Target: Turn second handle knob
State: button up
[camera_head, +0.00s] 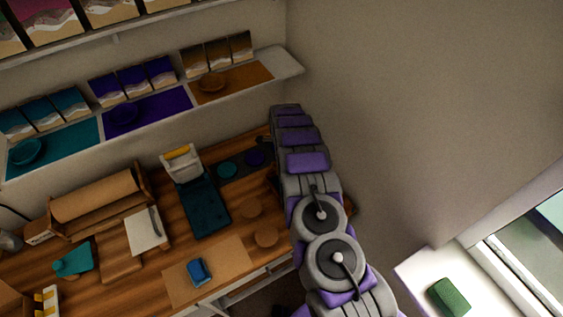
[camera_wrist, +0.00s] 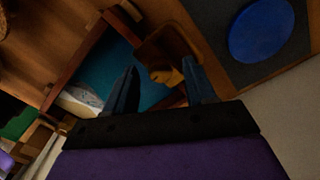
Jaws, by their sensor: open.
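My gripper (camera_wrist: 160,70) is open in the wrist view, its two dark fingers apart. A brown wooden piece (camera_wrist: 165,42) with a yellowish-orange part (camera_wrist: 167,76) shows just beyond and between the fingertips. This may be the handle knob, but the dim light leaves that unclear, and I cannot tell whether the fingers touch it. A teal panel in a wooden frame (camera_wrist: 78,68) lies behind and left of it. In the head view my arm reaches over the right end of the wooden workbench (camera_head: 185,245), and my gripper and any knob there are hidden.
A blue disc (camera_wrist: 262,30) lies on a dark mat right of the fingers. In the head view, a shelf (camera_head: 285,65) runs above the bench and a bare wall (camera_head: 420,100) stands right of my arm. A green block (camera_head: 449,296) lies on a white surface at lower right.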

jog(key=shift+r, duration=0.1)
notch_tip(320, 180, up, 17)
dwell(0.5)
jog(key=shift+a, duration=0.1)
jog(key=s+d+r+n+b, duration=0.1)
jog(key=s+d+r+n, duration=0.2)
jog(key=s+r, duration=0.3)
jog(key=s+d+r+n+g+b, duration=0.1)
jog(key=s+d+r+n+b, duration=0.1)
jog(key=s+d+r+n, duration=0.45)
jog(key=s+d+r+b, duration=0.1)
jog(key=s+r, duration=0.3)
jog(key=s, duration=0.5)
jog(key=s+d+f+n+b, duration=0.1)
jog(key=s+d+n, duration=0.1)
jog(key=s, duration=0.7)
jog(key=s+d+n+b, duration=0.1)
jog(key=s+d+n, duration=0.2)
jog(key=s, duration=0.7)
jog(key=s+d+f+n+b, duration=0.1)
jog(key=s+d, duration=0.3)
jog(key=s, duration=0.6)
jog(key=shift+f+n+g, duration=0.35)
jog(key=shift+n+g, duration=0.05)
jog(key=shift+n, duration=0.45)
